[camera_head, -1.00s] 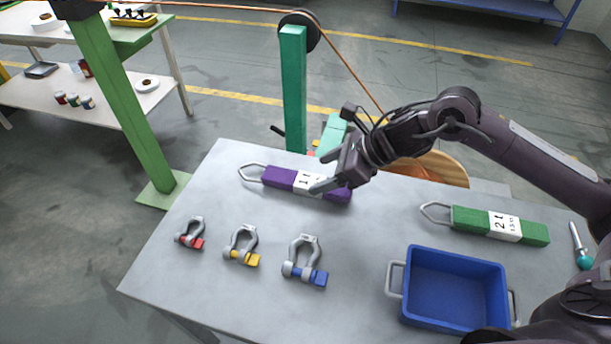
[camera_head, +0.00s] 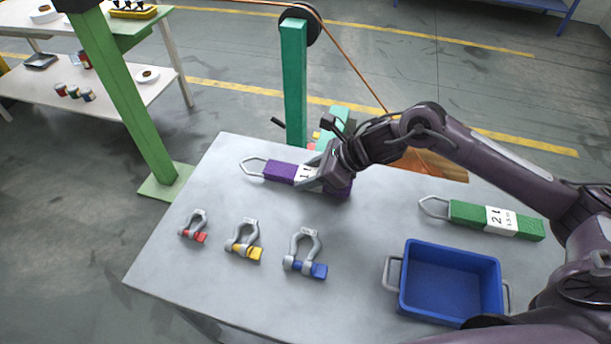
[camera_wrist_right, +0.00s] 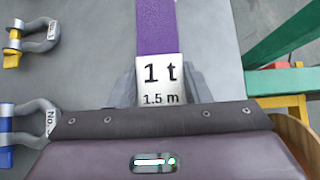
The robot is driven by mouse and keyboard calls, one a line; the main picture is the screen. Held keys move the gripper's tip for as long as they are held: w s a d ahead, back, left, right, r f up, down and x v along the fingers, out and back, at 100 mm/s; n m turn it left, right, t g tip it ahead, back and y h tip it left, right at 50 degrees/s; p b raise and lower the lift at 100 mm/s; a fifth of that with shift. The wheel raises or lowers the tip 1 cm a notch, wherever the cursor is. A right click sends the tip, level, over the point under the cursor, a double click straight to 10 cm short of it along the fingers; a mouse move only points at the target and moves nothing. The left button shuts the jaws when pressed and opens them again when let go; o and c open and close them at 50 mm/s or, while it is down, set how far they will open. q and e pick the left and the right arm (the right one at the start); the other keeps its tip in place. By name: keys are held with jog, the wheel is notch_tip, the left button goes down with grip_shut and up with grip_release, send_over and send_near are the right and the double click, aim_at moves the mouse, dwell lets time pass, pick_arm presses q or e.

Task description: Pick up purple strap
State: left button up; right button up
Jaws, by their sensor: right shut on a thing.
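The purple strap (camera_head: 279,172) lies near the far edge of the grey table, with a metal loop at its left end. Its white label reads 1 t, 1.5 m in the right wrist view (camera_wrist_right: 160,80). My right gripper (camera_head: 308,180) is at the strap's label, with its fingers on both sides of it, shut on the strap. In the right wrist view the fingers (camera_wrist_right: 160,88) flank the label. The gripper hides part of the strap's right half. The strap appears to rest on the table still. My left gripper is not in view.
Shackles with red (camera_head: 194,226), yellow (camera_head: 244,241) and blue (camera_head: 305,254) pins lie in front of the strap. A blue bin (camera_head: 450,247) and a green strap (camera_head: 470,214) are to the right. A teal post (camera_head: 294,85) stands behind the table.

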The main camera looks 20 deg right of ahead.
jog(key=shift+c, duration=1.4)
jog(key=shift+w+r, duration=0.1)
jog(key=shift+r, duration=0.1)
notch_tip(320, 180, up, 20)
jog(key=shift+b, duration=0.45)
